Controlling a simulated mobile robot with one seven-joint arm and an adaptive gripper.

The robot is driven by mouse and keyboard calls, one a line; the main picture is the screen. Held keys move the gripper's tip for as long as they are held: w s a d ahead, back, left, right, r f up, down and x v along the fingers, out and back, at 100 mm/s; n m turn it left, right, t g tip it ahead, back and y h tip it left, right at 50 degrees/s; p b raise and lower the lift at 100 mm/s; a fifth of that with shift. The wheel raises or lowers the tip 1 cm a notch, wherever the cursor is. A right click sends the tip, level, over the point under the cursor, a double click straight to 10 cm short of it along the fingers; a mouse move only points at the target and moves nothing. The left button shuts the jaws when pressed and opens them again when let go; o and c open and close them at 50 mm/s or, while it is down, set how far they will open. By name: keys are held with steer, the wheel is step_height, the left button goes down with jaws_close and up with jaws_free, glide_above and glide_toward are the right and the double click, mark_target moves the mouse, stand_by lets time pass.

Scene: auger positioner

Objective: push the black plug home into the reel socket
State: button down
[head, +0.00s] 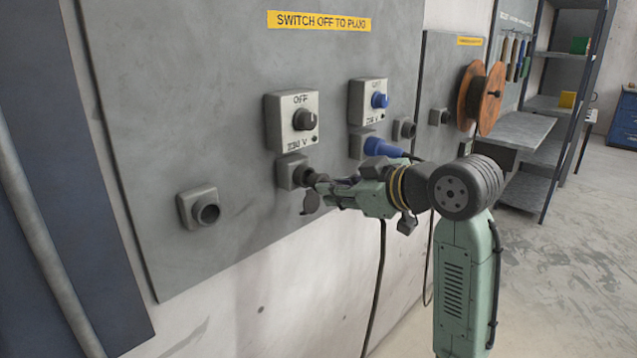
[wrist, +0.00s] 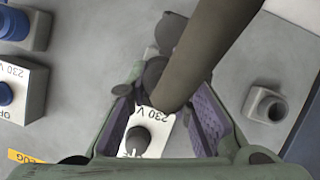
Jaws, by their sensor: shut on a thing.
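The black plug (head: 317,180) is at the mouth of the grey socket (head: 290,172) below the 230 V switch box with the dark knob. My gripper (head: 332,191) is shut on the plug, in front of the panel. In the wrist view the dark plug body (wrist: 208,48) runs down between the purple-padded fingers of my gripper (wrist: 165,100). The fingers and plug hide the socket mouth, so I cannot tell how deep the plug sits. I cannot tell whether this is the reel socket.
The switch box (head: 292,121) is above, its knob by the OFF mark. An empty socket (head: 200,208) is to the left. A blue plug (head: 382,148) sits in a socket to the right. Further right are an orange reel (head: 470,95) and shelves (head: 530,145). A black cable (head: 376,290) hangs below my arm.

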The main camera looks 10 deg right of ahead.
steer(key=shift+s+d, duration=0.55)
steer(key=shift+s, duration=0.25)
